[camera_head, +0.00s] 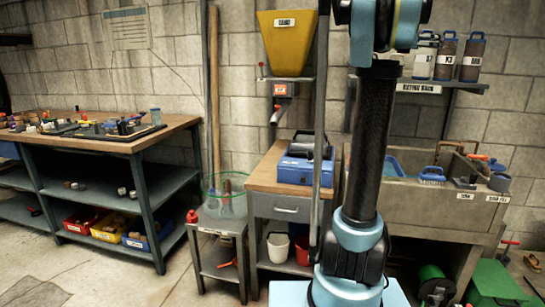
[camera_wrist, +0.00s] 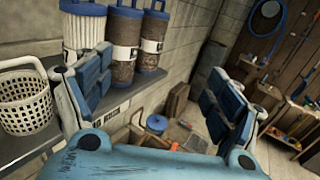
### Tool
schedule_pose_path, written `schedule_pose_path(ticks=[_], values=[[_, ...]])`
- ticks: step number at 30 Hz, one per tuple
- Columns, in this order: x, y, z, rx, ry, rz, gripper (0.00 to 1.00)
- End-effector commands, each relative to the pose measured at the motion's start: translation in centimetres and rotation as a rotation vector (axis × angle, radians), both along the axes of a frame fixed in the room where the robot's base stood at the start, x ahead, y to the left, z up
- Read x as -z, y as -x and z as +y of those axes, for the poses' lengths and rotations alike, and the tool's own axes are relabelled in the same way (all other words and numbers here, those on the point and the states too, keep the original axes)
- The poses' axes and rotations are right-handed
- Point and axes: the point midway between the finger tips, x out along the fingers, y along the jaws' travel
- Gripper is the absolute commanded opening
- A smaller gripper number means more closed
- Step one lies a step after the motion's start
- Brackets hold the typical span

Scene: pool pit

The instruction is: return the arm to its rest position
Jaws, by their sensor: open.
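My gripper (camera_wrist: 156,98) shows in the wrist view with its two blue-padded fingers spread wide apart. It is open, and nothing is between the fingers. Beyond them are the end of a shelf, a wall and the floor. In the head view my arm (camera_head: 365,140) rises upright right of centre and leaves the top of the picture. My gripper is not visible in that view.
Filter canisters (camera_wrist: 122,45) and a white basket (camera_wrist: 24,100) stand on a shelf close to the left finger. The head view shows that wall shelf (camera_head: 420,84), a sink (camera_head: 420,205), a yellow hopper (camera_head: 286,45) and a workbench (camera_head: 110,140). Floor at front left is clear.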

Motion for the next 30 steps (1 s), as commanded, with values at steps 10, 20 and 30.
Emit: schedule_pose_path(ticks=[10,20,30], values=[[-0.6,-2.6,6.6,-0.248,0.196,0.195,0.85],[1.7,-4.0,17.4,-0.586,0.546,0.517,0.85],[13.3,0.1,34.2,-1.032,1.15,1.008,0.85]])
